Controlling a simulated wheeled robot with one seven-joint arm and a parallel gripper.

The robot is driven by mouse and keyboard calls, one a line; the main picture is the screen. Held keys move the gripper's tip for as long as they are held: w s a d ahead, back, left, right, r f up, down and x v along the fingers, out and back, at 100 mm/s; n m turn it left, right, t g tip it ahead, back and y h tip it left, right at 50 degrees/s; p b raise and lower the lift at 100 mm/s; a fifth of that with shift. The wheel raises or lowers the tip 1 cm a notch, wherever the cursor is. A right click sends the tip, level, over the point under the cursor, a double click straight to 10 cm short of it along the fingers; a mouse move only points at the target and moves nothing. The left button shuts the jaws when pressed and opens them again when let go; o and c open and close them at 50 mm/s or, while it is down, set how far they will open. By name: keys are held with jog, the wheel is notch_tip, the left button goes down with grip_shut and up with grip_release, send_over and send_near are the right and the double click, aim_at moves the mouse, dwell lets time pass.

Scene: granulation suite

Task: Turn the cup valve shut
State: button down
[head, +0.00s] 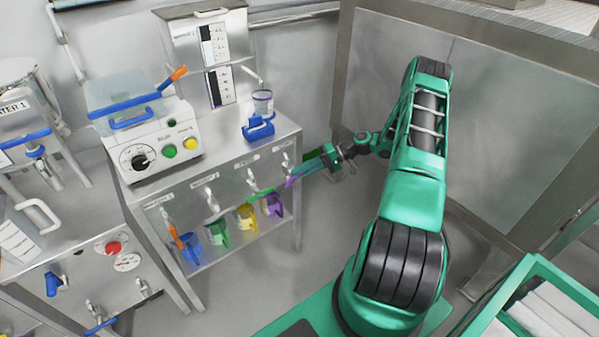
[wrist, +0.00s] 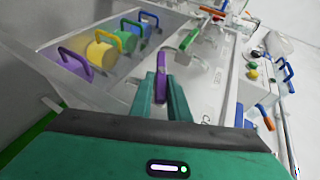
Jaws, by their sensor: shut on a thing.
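The cup valve appears to be the rightmost tap (head: 285,161) on the steel bench front, with a purple lever (head: 292,182). The label beside it shows only partly in the wrist view, so I cannot read it fully. My gripper (head: 306,172) reaches in from the right at this lever. In the wrist view my two green fingers (wrist: 162,76) are shut on the purple lever (wrist: 161,60), which stands between them. The lever's lower part is hidden by the fingers. A purple cup (head: 271,205) stands on the shelf below the tap.
A green lever (wrist: 189,38) is on the neighbouring tap, close by. Blue (head: 190,248), green (head: 218,236) and yellow (head: 245,217) cups line the shelf. A control box (head: 150,150) stands on the bench top. A grey panel wall (head: 510,130) rises at right.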

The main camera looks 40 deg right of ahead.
jog(key=shift+d+f+m+t+y, duration=0.15)
jog(key=shift+f+m+t+y, duration=0.2)
jog(key=shift+y, duration=0.55)
jog(key=shift+d+f+m+t+y, duration=0.15)
jog(key=shift+f+m+t+y, duration=0.15)
jog(key=shift+y, duration=0.6)
jog(key=shift+f+m+y, duration=0.1)
jog(key=shift+m+y, duration=0.15)
jog(key=shift+y, duration=0.05)
jog(key=c, duration=1.7)
grip_release()
jog(key=shift+a, duration=0.1)
jog(key=v, duration=1.1)
jog(key=shift+w+f, duration=0.1)
jog(key=shift+f, duration=0.05)
